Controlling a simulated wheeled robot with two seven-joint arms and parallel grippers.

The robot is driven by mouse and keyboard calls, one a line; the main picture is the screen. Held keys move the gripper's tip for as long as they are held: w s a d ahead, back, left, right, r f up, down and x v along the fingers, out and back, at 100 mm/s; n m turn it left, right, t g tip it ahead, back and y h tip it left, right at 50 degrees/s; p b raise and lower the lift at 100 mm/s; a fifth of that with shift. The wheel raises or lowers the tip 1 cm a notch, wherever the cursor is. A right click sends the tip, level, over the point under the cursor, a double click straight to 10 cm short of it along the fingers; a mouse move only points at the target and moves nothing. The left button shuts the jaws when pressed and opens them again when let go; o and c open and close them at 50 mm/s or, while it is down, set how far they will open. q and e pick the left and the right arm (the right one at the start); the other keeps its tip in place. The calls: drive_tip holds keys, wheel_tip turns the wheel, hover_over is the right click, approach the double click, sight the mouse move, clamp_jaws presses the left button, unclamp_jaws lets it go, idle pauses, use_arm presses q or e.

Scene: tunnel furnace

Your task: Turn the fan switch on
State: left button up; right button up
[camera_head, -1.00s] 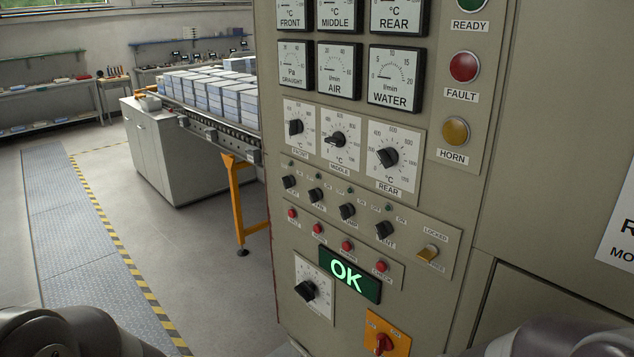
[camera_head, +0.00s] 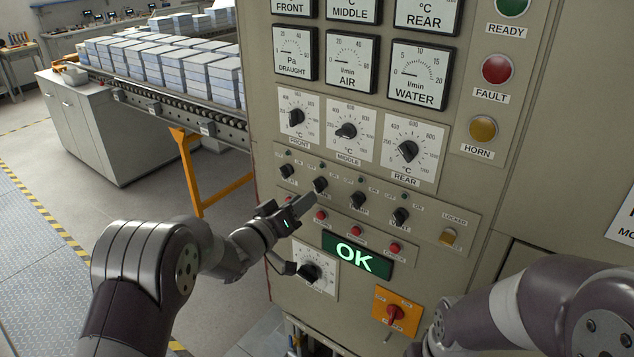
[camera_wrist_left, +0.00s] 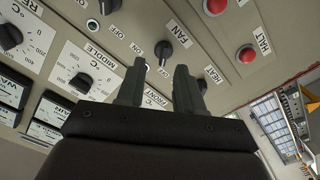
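The fan switch (camera_head: 320,184) is a small black rotary knob on the grey control panel, second from the left in the lower row of knobs. In the left wrist view the fan switch (camera_wrist_left: 164,51) sits beside the printed word FAN, just beyond my fingertips. My left gripper (camera_head: 309,202) is close to the panel, just below and left of the knob in the head view. In the left wrist view its two fingers (camera_wrist_left: 161,72) are apart with nothing between them. Whether they touch the knob I cannot tell. My right arm enters at lower right; its gripper is not visible.
Other knobs flank the fan switch: one at left (camera_head: 288,171) and the pump knob (camera_head: 358,199) at right. Red buttons (camera_head: 356,231) run below, above a green OK display (camera_head: 357,254). Temperature dials (camera_head: 347,131) are above. A roller conveyor (camera_head: 180,107) stands at left.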

sight(315, 188)
use_arm(q)
drive_tip(key=x, duration=0.3)
drive_tip(key=p+x, duration=0.1)
drive_tip(key=x, duration=0.1)
drive_tip(key=shift+w+a+p, duration=0.1)
drive_tip(key=shift+w+p, duration=0.2)
drive_tip(key=shift+w, duration=0.25)
drive_tip(key=shift+d, duration=0.35)
drive_tip(key=shift+w+a, duration=0.2)
drive_tip(key=shift+a, duration=0.05)
drive_tip(key=c, duration=0.4)
drive_tip(key=shift+s+d, duration=0.1)
clamp_jaws()
use_arm(e)
drive_tip(key=shift+a+r, duration=0.15)
drive_tip(key=shift+r, duration=0.45)
drive_tip(key=shift+a+r, duration=0.15)
drive_tip(key=shift+r, duration=0.45)
use_arm(q)
drive_tip(key=shift+f, duration=0.1)
use_arm(e)
drive_tip(key=shift+w+f, duration=0.1)
